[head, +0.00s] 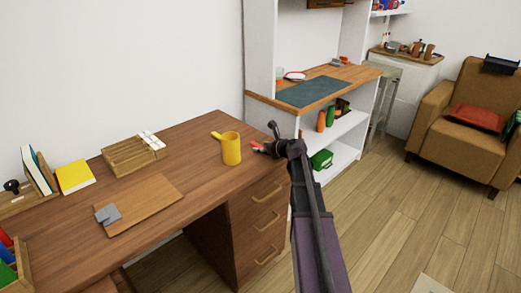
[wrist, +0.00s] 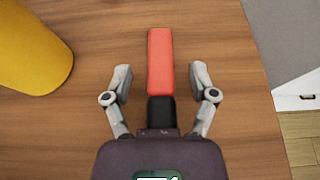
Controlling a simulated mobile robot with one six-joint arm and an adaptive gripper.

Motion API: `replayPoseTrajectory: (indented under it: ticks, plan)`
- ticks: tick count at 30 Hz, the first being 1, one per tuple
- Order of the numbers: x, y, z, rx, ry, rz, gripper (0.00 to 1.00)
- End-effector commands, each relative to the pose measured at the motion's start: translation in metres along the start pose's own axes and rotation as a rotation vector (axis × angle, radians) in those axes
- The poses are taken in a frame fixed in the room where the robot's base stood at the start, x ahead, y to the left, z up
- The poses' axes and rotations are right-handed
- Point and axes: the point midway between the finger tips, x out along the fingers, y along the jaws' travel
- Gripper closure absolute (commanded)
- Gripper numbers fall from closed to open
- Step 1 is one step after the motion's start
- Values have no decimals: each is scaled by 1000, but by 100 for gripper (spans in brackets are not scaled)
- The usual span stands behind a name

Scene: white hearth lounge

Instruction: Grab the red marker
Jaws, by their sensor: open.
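The red marker (wrist: 159,62) lies on the wooden desk, its red body pointing away from me and its black end (wrist: 160,110) towards my palm. My gripper (wrist: 161,82) is open, with one finger on each side of the marker and a gap on both sides. In the head view my gripper (head: 272,140) is over the desk's right end, and a bit of the red marker (head: 257,145) shows beside it. The rest of the marker is hidden by the gripper there.
A yellow mug (head: 231,150) stands just left of the marker, and it also shows in the wrist view (wrist: 30,50). The desk (head: 190,145) ends close on the right. A board (head: 140,205) and a wooden tray (head: 130,155) lie further left. White shelves (head: 340,140) stand beyond.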

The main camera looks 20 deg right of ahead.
Motion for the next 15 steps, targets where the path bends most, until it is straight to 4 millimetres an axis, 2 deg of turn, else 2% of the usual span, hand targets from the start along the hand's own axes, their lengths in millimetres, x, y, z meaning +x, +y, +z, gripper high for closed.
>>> replayPoseTrajectory:
  ticks: [5,9,12,15]
  plan:
    - [0,0,0,0,0,0,26]
    - [0,0,0,0,0,-1,67]
    - [0,-1,0,0,0,-1,93]
    - [0,-1,0,0,0,-1,93]
